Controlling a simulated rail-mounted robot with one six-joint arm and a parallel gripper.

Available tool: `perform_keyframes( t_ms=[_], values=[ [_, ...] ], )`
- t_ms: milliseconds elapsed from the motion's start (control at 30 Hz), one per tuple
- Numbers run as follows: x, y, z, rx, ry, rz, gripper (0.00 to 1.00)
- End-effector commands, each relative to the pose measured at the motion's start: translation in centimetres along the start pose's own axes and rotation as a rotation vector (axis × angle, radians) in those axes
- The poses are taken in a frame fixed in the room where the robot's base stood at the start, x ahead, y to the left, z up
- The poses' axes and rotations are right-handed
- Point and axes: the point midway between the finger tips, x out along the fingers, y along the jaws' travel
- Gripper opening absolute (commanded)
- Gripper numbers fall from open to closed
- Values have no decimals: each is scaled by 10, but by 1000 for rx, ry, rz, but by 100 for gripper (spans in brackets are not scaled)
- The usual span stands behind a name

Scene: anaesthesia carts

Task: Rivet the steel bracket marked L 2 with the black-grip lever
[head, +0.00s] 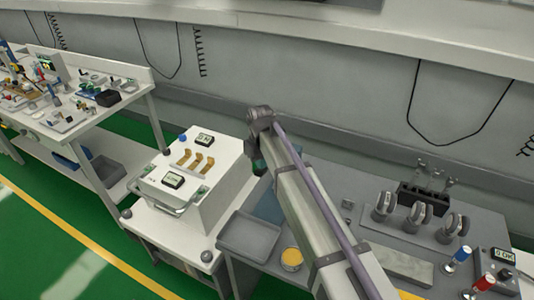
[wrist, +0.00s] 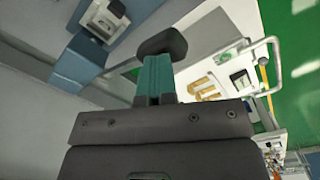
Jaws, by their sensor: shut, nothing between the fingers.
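I cannot make out a steel bracket marked L 2 or a lever with a black grip in either view. My gripper (head: 258,166) hangs at the end of my raised arm in the head view, just right of a white cart. In the wrist view my gripper (wrist: 162,45) shows teal fingers with a dark tip, shut and empty. Upright grips, one blue (head: 463,253) and one red (head: 485,282), stand at the right bench's front.
The white cart (head: 215,180) has a front handle and two dark labels. The right grey bench carries round metal clamps (head: 417,214), a black rack (head: 424,197), a grey tray (head: 248,236) and a yellow pot (head: 291,259). A cluttered bench (head: 75,125) stands left. Green floor lies in front.

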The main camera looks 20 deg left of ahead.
Motion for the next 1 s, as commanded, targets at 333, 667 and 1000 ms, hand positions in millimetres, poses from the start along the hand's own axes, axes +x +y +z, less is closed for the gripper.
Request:
perform_keyframes(
  t_ms=[333, 667, 1000],
  values=[
    [-44, 0, 0, 0, 0, 0, 0],
    [-75, 0, 0, 0, 0, 0, 0],
    [-73, 0, 0, 0, 0, 0, 0]
  ],
)
